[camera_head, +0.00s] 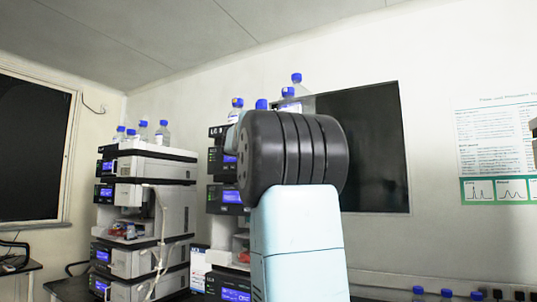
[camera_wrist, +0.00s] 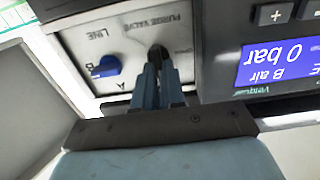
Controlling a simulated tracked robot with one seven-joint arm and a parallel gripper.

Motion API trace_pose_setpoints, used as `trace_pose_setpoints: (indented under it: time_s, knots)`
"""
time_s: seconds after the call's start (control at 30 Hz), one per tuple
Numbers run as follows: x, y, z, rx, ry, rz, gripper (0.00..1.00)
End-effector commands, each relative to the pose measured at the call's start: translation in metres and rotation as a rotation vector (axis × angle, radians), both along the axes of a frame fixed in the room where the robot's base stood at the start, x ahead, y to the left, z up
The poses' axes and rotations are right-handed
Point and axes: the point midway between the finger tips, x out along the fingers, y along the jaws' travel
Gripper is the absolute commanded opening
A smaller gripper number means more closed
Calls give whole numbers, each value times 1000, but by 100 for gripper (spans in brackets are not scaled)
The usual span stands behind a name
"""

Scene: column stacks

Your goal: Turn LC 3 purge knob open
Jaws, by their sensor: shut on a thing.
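In the wrist view, a pale panel appears upside down, marked PURGE VALVE and LINE. The dark purge knob (camera_wrist: 157,52) sits on this panel and is mostly hidden behind my fingertips. My gripper (camera_wrist: 159,72) is shut on it, its two bluish fingers close together. How far the knob is turned cannot be made out. In the head view, the instrument stack (camera_head: 228,165) behind my arm carries a small label starting with LC, its number too small to be sure of. My arm hides my gripper and much of that stack there.
A blue line knob (camera_wrist: 107,66) sits beside the purge knob. A lit display (camera_wrist: 278,64) reads 0 bar, with plus and minus buttons near it. Another stack (camera_head: 165,215) stands at left in the head view. Blue-capped bottles (camera_head: 296,87) stand on top of the stacks.

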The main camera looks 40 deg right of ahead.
Motion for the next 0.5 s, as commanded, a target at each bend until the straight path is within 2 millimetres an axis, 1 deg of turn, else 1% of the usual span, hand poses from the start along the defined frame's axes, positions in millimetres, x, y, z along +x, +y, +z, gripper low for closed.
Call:
trace_pose_setpoints:
  time_s: [0.33,0.5]
  knots:
    - [1,1,0,-2,5,2,0]
    - [1,1,0,-17,38,2,0]
